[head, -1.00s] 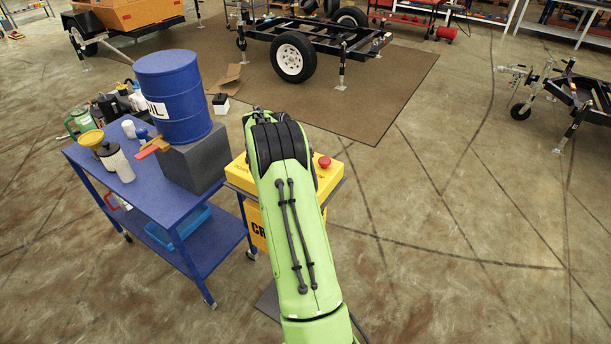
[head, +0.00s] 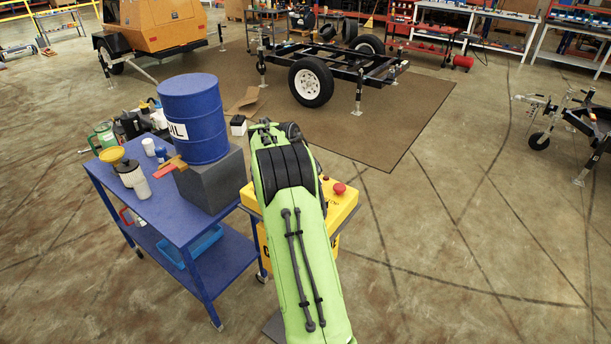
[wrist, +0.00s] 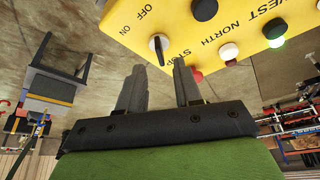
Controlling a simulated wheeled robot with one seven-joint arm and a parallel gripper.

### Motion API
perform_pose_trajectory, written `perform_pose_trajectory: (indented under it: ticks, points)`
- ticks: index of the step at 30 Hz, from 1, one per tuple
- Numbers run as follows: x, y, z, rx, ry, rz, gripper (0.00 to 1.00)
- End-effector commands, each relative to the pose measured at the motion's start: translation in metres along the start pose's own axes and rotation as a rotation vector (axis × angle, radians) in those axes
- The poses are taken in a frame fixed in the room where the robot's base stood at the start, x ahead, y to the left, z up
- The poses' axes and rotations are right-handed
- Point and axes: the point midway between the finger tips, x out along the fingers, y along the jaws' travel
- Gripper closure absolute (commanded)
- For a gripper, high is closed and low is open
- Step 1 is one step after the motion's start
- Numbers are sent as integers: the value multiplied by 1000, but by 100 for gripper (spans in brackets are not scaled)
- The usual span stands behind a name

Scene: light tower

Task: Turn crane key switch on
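The key switch (wrist: 159,46) is a dark narrow handle on a pale round base, beside the OFF and ON lettering on a yellow control panel (wrist: 215,18). In the wrist view, my gripper (wrist: 159,67) is open with nothing between its two dark fingers. The fingertips are just short of the panel, and the key switch shows between and beyond them. I cannot tell whether either finger touches it. In the head view, the yellow crane box (head: 343,207) is partly covered by my green arm, which hides the key switch and my gripper.
A red stop button (head: 339,188) sits on the box, with other buttons along the panel. A blue cart (head: 178,215) carrying a blue oil drum (head: 194,118) stands close on the left. The floor to the right is open; a trailer frame (head: 340,72) is behind.

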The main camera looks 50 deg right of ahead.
Motion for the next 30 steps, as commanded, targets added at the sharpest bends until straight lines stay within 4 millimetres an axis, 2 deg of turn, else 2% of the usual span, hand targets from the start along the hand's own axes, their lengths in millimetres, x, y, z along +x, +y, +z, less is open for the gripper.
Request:
perform_pose_trajectory:
  ticks: [1, 6, 9, 12, 16, 30]
  points:
    - [-18, -1, -1, -2, 2, -6, 66]
    - [-66, -1, 0, -2, 1, -4, 66]
    - [-88, -1, -1, -2, 1, -2, 66]
    - [-100, 0, -1, 0, 0, 0, 66]
    - [-105, 0, 0, 0, 0, 1, 66]
    - [-104, 0, 0, -1, 0, 1, 66]
